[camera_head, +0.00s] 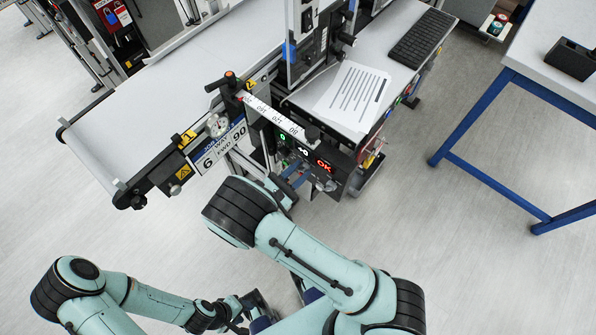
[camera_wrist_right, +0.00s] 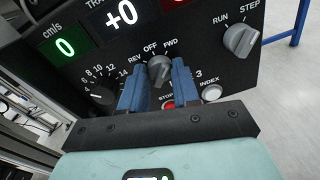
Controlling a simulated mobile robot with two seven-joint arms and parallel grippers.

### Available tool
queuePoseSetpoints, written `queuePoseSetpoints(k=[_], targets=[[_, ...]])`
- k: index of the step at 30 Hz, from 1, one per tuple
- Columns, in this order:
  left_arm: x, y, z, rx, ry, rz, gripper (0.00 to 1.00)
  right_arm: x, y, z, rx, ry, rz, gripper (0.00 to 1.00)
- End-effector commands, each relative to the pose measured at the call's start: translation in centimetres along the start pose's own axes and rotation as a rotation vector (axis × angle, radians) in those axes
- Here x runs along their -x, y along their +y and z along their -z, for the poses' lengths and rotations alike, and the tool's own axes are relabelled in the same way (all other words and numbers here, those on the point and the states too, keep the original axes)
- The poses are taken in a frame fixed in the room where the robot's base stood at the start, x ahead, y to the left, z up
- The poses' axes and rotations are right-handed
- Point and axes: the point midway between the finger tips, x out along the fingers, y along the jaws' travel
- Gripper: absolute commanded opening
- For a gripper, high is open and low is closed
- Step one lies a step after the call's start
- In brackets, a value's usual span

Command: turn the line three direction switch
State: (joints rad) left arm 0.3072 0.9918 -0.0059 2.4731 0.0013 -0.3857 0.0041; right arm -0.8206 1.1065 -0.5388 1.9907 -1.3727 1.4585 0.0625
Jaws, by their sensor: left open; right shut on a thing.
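The direction switch (camera_wrist_right: 160,70) is a grey knob marked REV, OFF and FWD on a black control panel (camera_wrist_right: 215,70), with a "3" label beside it. My right gripper (camera_wrist_right: 159,85) has its two blue fingers on either side of the knob and is shut on it. I cannot tell exactly which mark the knob points to. In the head view my right gripper (camera_head: 293,174) is at the panel's front, and the arm partly hides it; the switch is hidden there. My left gripper (camera_head: 258,306) is open, low at the bottom, away from the panel.
Close by are a speed dial (camera_wrist_right: 97,92), a red stop button (camera_wrist_right: 168,104), a white INDEX button (camera_wrist_right: 211,93) and a RUN/STEP knob (camera_wrist_right: 240,40). A belt conveyor (camera_head: 190,85) lies behind. A blue-legged table (camera_head: 560,60) stands right; the floor between is clear.

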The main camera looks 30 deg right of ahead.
Motion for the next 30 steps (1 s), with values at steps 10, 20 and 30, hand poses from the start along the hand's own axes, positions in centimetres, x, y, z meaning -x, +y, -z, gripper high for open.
queuePoseSetpoints(k=[10,20,30], targets=[[0.0,0.0,0.0,0.000,0.000,0.000,0.43,0.0,0.0,0.0,0.000,0.002,0.000,0.56],[-0.1,0.0,0.0,0.000,0.000,0.000,0.43,2.3,0.1,0.1,0.000,0.003,-0.003,0.56],[-0.4,-0.1,0.0,0.000,-0.001,0.000,0.43,9.9,0.1,0.1,-0.001,0.004,-0.004,0.56]])
